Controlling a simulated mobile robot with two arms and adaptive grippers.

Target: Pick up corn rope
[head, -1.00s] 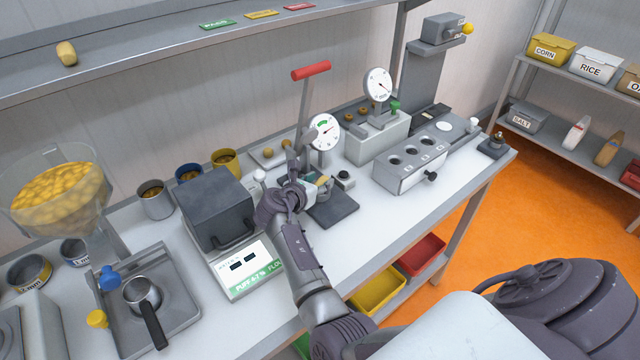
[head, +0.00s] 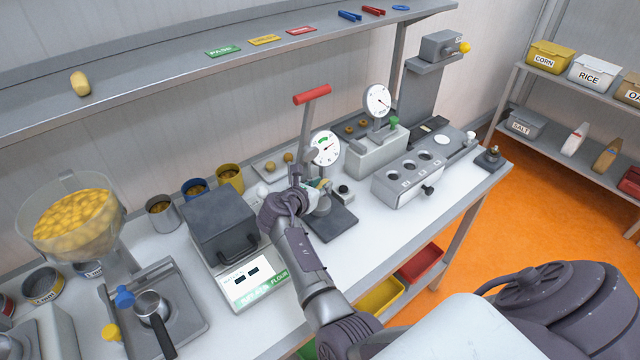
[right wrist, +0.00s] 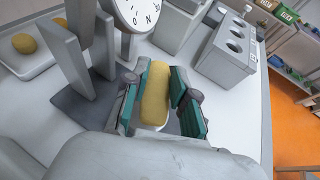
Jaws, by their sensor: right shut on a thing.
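In the right wrist view a smooth yellow corn rope (right wrist: 155,88) lies lengthwise between the teal-lined fingers of my right gripper (right wrist: 160,105). The gripper is shut on it. In the head view my right gripper (head: 318,192) is at the lever press (head: 333,224), beside its red handle and round dial. The rope is mostly hidden there by the hand. A similar yellow piece (head: 80,83) lies on the upper shelf at left. My left gripper is not in view.
A white tray (right wrist: 28,52) with yellow round pieces is behind the press. Bare bench lies in front.

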